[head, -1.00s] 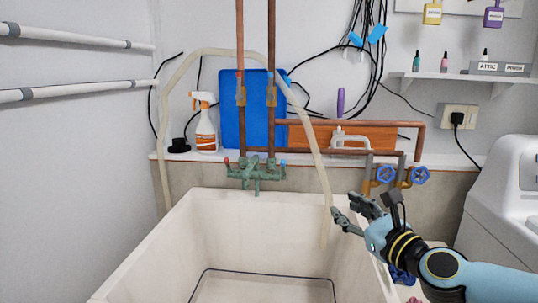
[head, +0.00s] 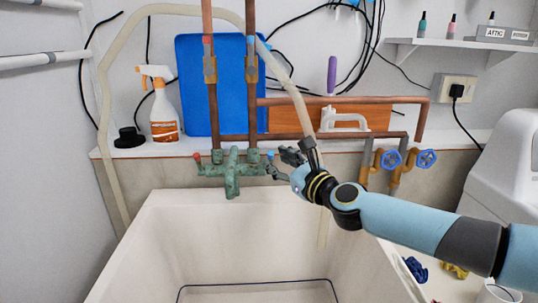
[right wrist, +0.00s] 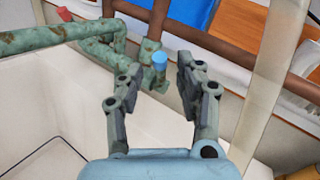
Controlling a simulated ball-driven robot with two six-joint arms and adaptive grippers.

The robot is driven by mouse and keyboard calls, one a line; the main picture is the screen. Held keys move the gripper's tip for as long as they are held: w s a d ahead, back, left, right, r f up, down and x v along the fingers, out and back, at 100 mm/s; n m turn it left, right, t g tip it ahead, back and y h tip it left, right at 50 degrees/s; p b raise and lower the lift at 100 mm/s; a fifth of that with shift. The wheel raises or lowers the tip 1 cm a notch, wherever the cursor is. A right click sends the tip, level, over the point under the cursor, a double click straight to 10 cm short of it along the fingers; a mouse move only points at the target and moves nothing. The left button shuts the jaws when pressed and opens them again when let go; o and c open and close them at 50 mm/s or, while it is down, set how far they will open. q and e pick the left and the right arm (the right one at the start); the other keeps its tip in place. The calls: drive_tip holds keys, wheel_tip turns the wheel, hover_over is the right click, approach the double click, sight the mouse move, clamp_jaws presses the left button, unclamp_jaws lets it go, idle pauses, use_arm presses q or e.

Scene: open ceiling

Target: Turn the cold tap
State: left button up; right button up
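The cold tap is the blue-topped handle (head: 270,155) on the right end of the green, corroded tap fitting (head: 232,172) at the back of the sink. In the right wrist view the blue top (right wrist: 160,59) lies ahead of my right gripper (right wrist: 155,85), between the lines of its two fingers. My right gripper (head: 282,163) also shows in the head view, just right of the blue top. Its fingers are apart with nothing between them. I cannot tell whether a finger touches the tap. The red-topped hot tap (head: 197,158) is on the fitting's left end. My left gripper is out of view.
Copper pipes (head: 251,100) rise behind the fitting, and a pale hose (head: 296,100) arches down close to my right gripper. The white sink (head: 200,235) below is empty and open.

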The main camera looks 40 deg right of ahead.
sight(272, 157)
drive_tip(key=w, duration=0.3)
drive_tip(key=shift+w+d, duration=0.3)
drive_tip(key=shift+w, duration=0.05)
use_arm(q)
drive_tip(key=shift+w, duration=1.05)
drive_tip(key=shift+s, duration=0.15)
use_arm(e)
drive_tip(key=shift+c, duration=0.9)
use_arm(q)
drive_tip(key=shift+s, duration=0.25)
use_arm(e)
clamp_jaws()
